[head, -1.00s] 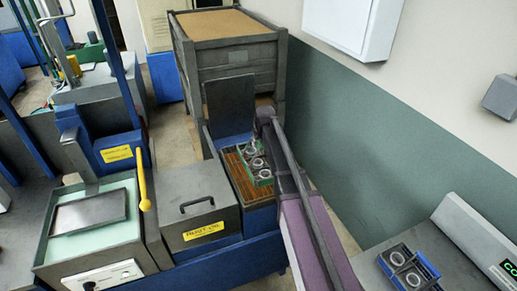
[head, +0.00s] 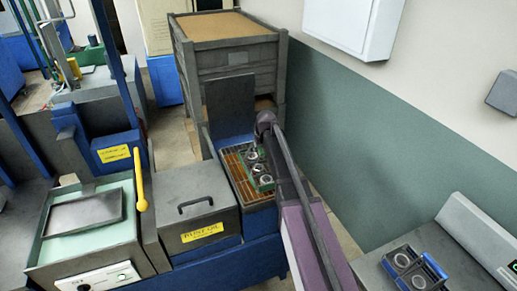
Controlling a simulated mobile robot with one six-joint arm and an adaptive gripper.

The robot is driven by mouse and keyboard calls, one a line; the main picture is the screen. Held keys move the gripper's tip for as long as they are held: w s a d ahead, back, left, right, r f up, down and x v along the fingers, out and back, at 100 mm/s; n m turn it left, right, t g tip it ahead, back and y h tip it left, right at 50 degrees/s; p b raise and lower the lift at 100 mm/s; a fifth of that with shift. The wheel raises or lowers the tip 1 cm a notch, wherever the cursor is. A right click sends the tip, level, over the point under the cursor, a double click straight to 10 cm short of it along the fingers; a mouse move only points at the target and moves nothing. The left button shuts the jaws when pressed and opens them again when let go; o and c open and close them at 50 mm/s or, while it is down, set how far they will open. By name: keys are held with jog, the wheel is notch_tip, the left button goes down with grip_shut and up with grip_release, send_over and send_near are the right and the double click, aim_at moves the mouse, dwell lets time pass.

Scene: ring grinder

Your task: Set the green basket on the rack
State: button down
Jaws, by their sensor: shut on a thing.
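The green basket (head: 265,184) holds several grey metal rings and is over the right part of the brown slatted rack (head: 235,170). Whether it touches the slats or is just above them I cannot tell. My gripper (head: 270,138) is at the basket's right side, shut on it. My arm and wrist hide the fingertips and the basket's right edge. The left strip of the rack is bare.
A grey upright panel (head: 231,105) stands behind the rack. A grey lidded box with a handle (head: 190,211) is to the left. A large grey crate (head: 228,60) stands behind. A blue basket with rings (head: 412,268) sits on the right bench.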

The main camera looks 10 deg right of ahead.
jog(key=c, duration=0.6)
grip_release()
jog(key=shift+p+v, duration=1.2)
jog(key=shift+v, duration=0.15)
jog(key=p+v, duration=0.8)
jog(key=v, duration=0.1)
jog(key=shift+s+r+p, duration=0.1)
jog(key=shift+r+p, duration=0.05)
jog(key=shift+p, duration=0.15)
